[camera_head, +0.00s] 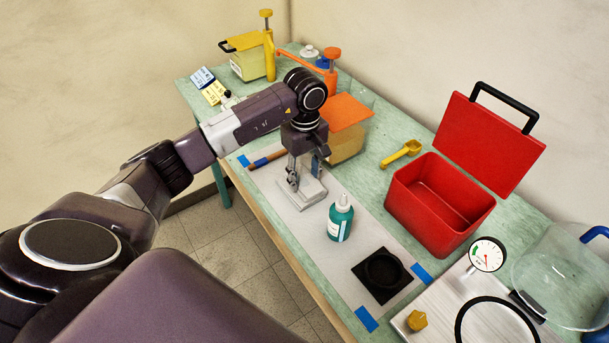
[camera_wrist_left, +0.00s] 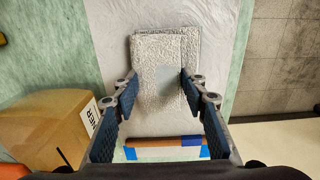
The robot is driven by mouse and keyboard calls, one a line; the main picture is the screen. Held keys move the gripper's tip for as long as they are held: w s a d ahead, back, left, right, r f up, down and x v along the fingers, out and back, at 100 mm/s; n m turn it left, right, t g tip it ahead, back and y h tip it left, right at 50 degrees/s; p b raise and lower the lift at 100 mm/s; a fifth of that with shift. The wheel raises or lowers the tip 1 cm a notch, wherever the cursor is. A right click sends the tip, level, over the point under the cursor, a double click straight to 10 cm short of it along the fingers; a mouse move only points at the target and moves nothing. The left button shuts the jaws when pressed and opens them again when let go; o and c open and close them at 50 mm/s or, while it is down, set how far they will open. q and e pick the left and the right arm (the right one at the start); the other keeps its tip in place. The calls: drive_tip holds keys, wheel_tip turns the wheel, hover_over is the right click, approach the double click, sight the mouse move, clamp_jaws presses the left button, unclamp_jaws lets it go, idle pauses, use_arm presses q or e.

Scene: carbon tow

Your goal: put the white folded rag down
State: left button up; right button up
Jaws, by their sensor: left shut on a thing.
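The white folded rag (camera_head: 305,193) is at the fingertips of my left gripper (camera_head: 297,182), over the pale sheet on the green table. In the left wrist view the rag (camera_wrist_left: 160,50) lies between the two blue-padded fingers of the gripper (camera_wrist_left: 158,90), which are shut on it. It looks flat and folded, with a textured surface. It is at or very close to the sheet; I cannot tell whether it touches. My right gripper is not in view.
A green bottle (camera_head: 340,220) stands just in front of the rag, with a black square piece (camera_head: 382,275) beyond it. A red open box (camera_head: 432,215) is to the right. A cardboard box (camera_wrist_left: 45,130) is beside the gripper. The sheet (camera_head: 280,205) has bare room around the rag.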

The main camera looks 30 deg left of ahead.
sight(304, 180)
use_arm(q)
drive_tip(key=o, duration=1.1)
drive_tip(key=shift+f, duration=0.1)
drive_tip(key=shift+r+p, duration=0.25)
drive_tip(key=shift+p, duration=0.05)
drive_tip(key=shift+r+b, duration=0.35)
drive_tip(key=shift+r, duration=0.05)
wheel_tip(304, 180, up, 11)
drive_tip(key=shift+r+b, duration=0.1)
drive_tip(key=shift+b, duration=1.1)
